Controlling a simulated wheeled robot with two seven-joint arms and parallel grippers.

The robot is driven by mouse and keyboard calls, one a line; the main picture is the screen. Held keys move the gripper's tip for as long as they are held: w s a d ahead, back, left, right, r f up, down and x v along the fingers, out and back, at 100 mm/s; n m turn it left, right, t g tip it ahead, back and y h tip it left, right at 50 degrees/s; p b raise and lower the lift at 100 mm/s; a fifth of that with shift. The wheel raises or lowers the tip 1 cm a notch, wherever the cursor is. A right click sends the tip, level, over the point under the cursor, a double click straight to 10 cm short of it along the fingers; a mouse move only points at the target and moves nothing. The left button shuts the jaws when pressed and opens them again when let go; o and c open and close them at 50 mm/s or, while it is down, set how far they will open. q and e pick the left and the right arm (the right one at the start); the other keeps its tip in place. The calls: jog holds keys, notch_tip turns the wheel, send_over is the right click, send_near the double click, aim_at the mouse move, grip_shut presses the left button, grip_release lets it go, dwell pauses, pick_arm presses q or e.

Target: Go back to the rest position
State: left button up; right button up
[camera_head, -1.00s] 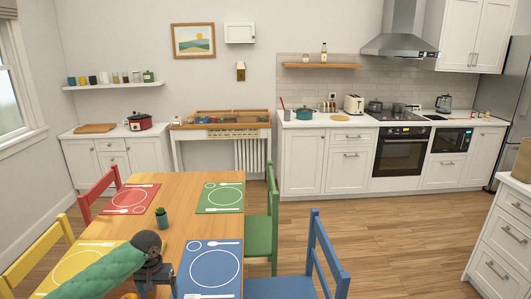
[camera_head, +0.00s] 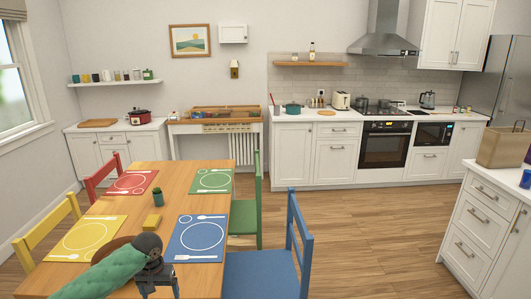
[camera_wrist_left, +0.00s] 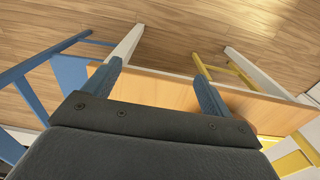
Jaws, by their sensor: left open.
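My left gripper (camera_head: 160,283) shows at the bottom of the head view, at the end of my green-sleeved arm. It points down and overlaps the near part of the wooden table (camera_head: 150,185) in the picture. In the left wrist view my left gripper (camera_wrist_left: 157,72) is open, with its two blue-grey fingers wide apart and nothing between them. Beyond the fingers are the table's edge (camera_wrist_left: 165,88) and the floor. My right gripper is in neither view.
A blue chair (camera_head: 262,275) stands at the table's near right, a green chair (camera_head: 244,215) beyond it. A yellow block (camera_head: 152,221), a potted plant (camera_head: 158,200) and placemats are on the table. A counter with a paper bag (camera_head: 503,147) is at right. Floor between is clear.

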pick_arm(q)
jog(key=s+d+f+t+h, duration=0.1)
jog(key=s+d+f, duration=0.2)
jog(key=f, duration=0.8)
jog(key=s+d+f+m+b, duration=0.1)
jog(key=s+d+f, duration=0.2)
jog(key=f, duration=0.8)
jog(key=s+d+f+t+h, duration=0.1)
jog(key=s+d+f, duration=0.25)
jog(key=f, duration=0.75)
jog(key=s+d+f+m, duration=0.1)
jog(key=s+d+f, duration=0.1)
jog(key=s+f, duration=1)
jog(key=s+d+f+y+b, duration=0.1)
jog(key=s+d+f, duration=0.1)
jog(key=s+f, duration=1)
jog(key=shift+s+d+m+y, duration=0.2)
jog(key=shift+s+m+y, duration=0.15)
jog(key=shift+s, duration=3.75)
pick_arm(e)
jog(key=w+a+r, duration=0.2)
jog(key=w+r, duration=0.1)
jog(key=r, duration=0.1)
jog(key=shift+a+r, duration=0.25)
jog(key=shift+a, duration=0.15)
